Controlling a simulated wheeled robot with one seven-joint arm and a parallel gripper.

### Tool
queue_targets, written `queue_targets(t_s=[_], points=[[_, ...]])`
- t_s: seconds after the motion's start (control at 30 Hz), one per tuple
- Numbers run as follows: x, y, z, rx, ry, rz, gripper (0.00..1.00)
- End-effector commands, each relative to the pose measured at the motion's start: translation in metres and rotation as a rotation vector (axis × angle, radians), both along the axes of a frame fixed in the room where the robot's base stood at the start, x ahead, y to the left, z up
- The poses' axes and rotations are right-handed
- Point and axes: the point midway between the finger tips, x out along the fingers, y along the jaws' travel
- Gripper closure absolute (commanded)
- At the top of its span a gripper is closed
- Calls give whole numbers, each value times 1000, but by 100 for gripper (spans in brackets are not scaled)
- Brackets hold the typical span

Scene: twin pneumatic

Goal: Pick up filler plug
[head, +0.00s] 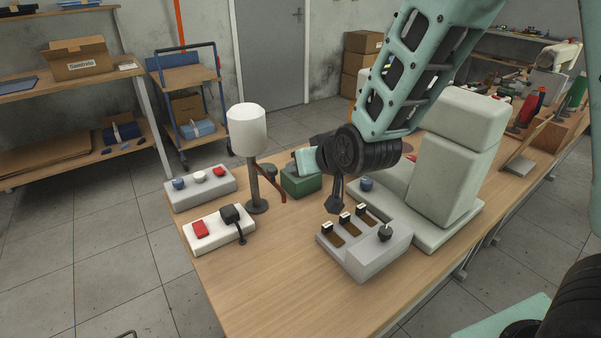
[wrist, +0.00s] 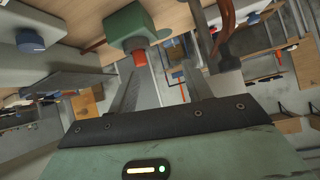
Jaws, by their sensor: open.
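A short orange-red plug (wrist: 139,57), which looks like the filler plug, sticks out of a green block (wrist: 128,27) in the wrist view. In the head view the green block (head: 301,185) sits on the table behind my wrist, and the plug cannot be made out there. My gripper (wrist: 163,84) is open with nothing between its fingers. The plug appears close to the left fingertip in the wrist view, with no clear contact. In the head view my wrist hides the fingers' exact position.
A white cylinder on a dark post (head: 257,185), with a reddish hose (head: 280,190), stands left of my gripper. A grey switch box (head: 365,262), a tall grey housing (head: 455,160) and two button boxes (head: 218,232) are nearby. The table's front (head: 270,295) is clear.

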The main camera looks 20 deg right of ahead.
Motion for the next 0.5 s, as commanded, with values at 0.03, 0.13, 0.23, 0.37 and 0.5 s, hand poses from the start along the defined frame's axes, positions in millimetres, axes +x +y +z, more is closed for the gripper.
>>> queue_targets(t_s=[0.03, 0.13, 0.23, 0.37, 0.5], points=[[16, -1, -7, 2, -76, -25, 50], [45, -9, -5, -1, -258, -81, 50], [63, -17, 0, -14, -416, -122, 50], [73, -24, 8, -33, -565, -150, 50], [77, -26, 11, -44, -644, -161, 50]])
